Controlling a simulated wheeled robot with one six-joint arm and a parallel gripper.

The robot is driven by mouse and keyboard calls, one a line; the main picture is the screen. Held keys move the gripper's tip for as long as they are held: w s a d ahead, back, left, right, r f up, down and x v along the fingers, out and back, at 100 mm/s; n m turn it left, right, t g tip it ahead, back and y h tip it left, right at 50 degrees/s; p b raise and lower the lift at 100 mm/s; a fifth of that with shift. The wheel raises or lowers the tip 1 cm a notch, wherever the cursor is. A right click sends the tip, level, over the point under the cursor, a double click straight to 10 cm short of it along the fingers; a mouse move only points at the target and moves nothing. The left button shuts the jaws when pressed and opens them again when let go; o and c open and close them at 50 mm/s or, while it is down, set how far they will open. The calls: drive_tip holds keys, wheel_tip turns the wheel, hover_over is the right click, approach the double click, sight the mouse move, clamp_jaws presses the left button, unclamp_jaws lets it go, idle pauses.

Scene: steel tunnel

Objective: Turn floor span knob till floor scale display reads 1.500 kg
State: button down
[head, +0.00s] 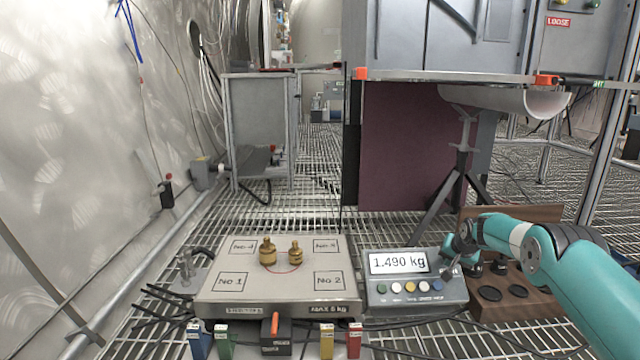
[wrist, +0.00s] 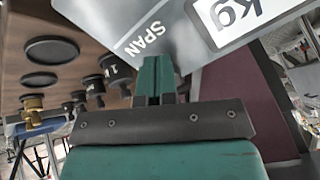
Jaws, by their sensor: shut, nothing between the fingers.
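The floor scale display (head: 398,262) reads 1.490 kg on a grey indicator box (head: 415,295) with a row of coloured buttons. Two brass weights (head: 267,252) (head: 295,253) stand on the scale platform (head: 235,300). My gripper (head: 452,270) is at the right end of the indicator box. In the wrist view my gripper's green fingers (wrist: 155,70) are together, with their tips at the panel beside the word SPAN (wrist: 145,40). The span knob cannot be made out clearly in either view; the fingers may hide it. I cannot tell whether they touch it.
A wooden weight block (head: 535,300) with dark round weights (head: 490,293) stands right of the indicator, under my arm. Several coloured connectors (head: 327,341) and cables lie in front of the platform. A tripod stand (head: 460,165) and a maroon panel (head: 410,150) are behind.

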drive_tip(key=shift+w+a+f+t, duration=0.15)
drive_tip(key=shift+w+a+t, duration=0.15)
drive_tip(key=shift+a, duration=0.25)
drive_tip(key=shift+s+a+f+p, duration=0.1)
drive_tip(key=shift+f+p, duration=0.05)
drive_tip(key=shift+p, duration=0.4)
drive_tip(key=shift+f, duration=0.15)
drive_tip(key=p+v, duration=0.1)
drive_tip(key=p, duration=0.3)
drive_tip(key=shift+s+a+r, duration=0.15)
drive_tip(key=shift+s+r, duration=0.05)
drive_tip(key=shift+r, duration=0.05)
drive_tip(key=p+v, duration=0.1)
drive_tip(key=p, duration=0.1)
drive_tip(key=p+v, duration=0.3)
drive_tip(key=p, duration=0.1)
drive_tip(key=shift+s+d+r, duration=0.15)
drive_tip(key=shift+d, duration=0.2)
